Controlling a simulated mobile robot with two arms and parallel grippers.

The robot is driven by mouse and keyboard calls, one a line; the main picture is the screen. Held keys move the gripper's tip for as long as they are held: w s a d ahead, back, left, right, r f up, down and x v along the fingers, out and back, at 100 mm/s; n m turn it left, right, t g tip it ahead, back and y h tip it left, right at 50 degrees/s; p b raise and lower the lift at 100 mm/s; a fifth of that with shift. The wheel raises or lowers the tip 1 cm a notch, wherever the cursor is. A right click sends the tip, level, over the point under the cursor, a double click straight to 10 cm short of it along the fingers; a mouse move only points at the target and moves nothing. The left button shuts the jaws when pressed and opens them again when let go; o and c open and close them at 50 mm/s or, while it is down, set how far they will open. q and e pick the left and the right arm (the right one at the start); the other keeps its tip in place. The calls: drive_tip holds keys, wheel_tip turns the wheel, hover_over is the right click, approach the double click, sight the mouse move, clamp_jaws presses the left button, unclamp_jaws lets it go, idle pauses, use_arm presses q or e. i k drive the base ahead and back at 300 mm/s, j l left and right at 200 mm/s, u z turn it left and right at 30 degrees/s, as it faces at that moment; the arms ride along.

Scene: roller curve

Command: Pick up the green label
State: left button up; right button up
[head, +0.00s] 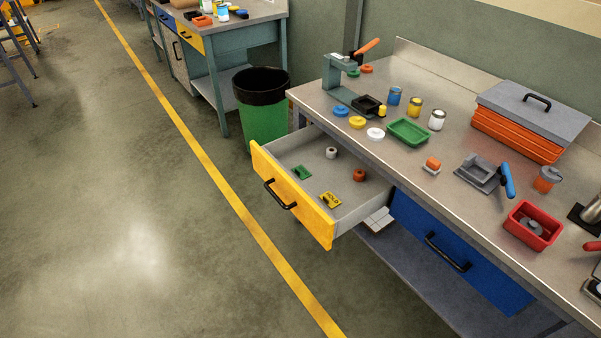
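A small flat green label (302,172) lies in the open yellow-fronted drawer (345,212), near its left inner side. A yellow label (330,199) with dark marks lies closer to the drawer front. A white roll (331,152) and an orange-brown roll (359,174) are also in the drawer. Neither of my grippers is in view.
The workbench top (440,160) holds a press (343,82), a green tray (408,131), jars, a red bin (532,225) and an orange toolbox (517,135). A closed blue drawer (460,252) is to the right. A green trash bin (263,122) stands behind the open drawer. Floor at left is clear.

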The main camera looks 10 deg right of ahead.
sight(302, 172)
drive_tip(key=k+j+z, duration=0.15)
drive_tip(key=z, duration=1.45)
drive_tip(key=i+j+u, duration=0.55)
drive_tip(key=i+j, duration=0.1)
drive_tip(key=j, duration=0.05)
